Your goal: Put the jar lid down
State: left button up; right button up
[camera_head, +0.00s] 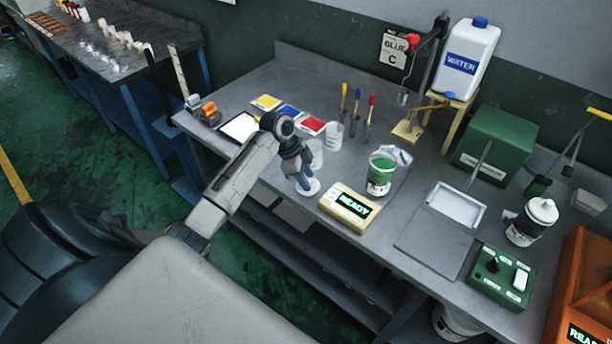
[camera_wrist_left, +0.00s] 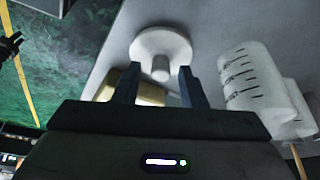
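The jar lid is a white disc (camera_head: 309,188) with a short knob, near the front edge of the workbench. In the left wrist view the lid (camera_wrist_left: 160,43) shows knob-side toward me and looks to lie on the grey bench top. My left gripper (camera_head: 304,178) is just above it, pointing down. Its two fingers (camera_wrist_left: 158,84) stand apart on either side of the knob, with a visible gap on each side. A glass jar of green paint (camera_head: 380,175) stands open to the right of the lid. My right gripper is not in view.
A yellowish READY box (camera_head: 348,208) is just right of the lid. White graduated beakers (camera_wrist_left: 258,80) stand close beside my left gripper. Colour cards (camera_head: 290,112) and upright brushes (camera_head: 357,105) are farther back. A grey tray (camera_head: 456,205) lies to the right.

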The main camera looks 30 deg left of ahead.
pick_arm(q)
jog(key=shift+r, duration=0.2)
jog(key=shift+a+r, duration=0.1)
jog(key=shift+r, duration=0.15)
jog(key=b+v, duration=0.3)
jog(key=v, duration=0.8)
jog(key=shift+r+b, duration=0.2)
jog(key=shift+b, duration=0.15)
jog(key=shift+a, duration=0.1)
